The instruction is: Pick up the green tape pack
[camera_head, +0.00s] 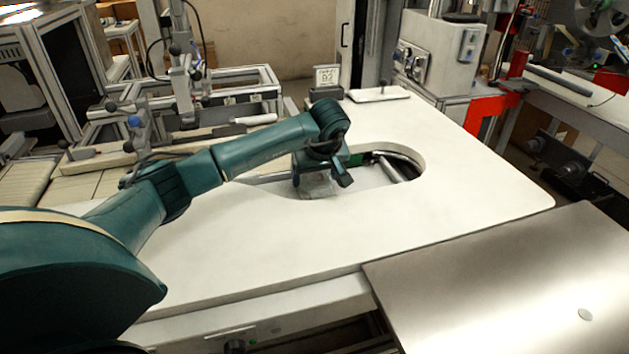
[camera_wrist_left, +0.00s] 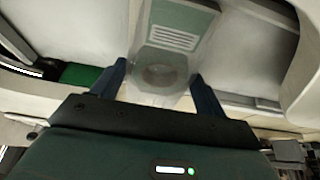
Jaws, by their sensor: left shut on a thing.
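The green tape pack (camera_wrist_left: 174,32) shows in the left wrist view as a clear package with a pale green label and a round, ring-like shape in its near part. My left gripper (camera_wrist_left: 161,86) is shut on its near end, with one dark blue finger on each side. In the head view my left gripper (camera_head: 320,178) points down over the oval recess in the white table. The pack (camera_head: 316,186) shows there only as a faint clear shape, partly hidden by the gripper. Whether it touches the surface below, I cannot tell.
The recess is cut in a white table (camera_head: 440,190) with much bare surface around it. A green patch (camera_wrist_left: 82,74) lies beside the gripper. A small sign (camera_head: 327,78) and a white tray (camera_head: 379,94) stand at the back. A metal plate (camera_head: 510,275) is at front right.

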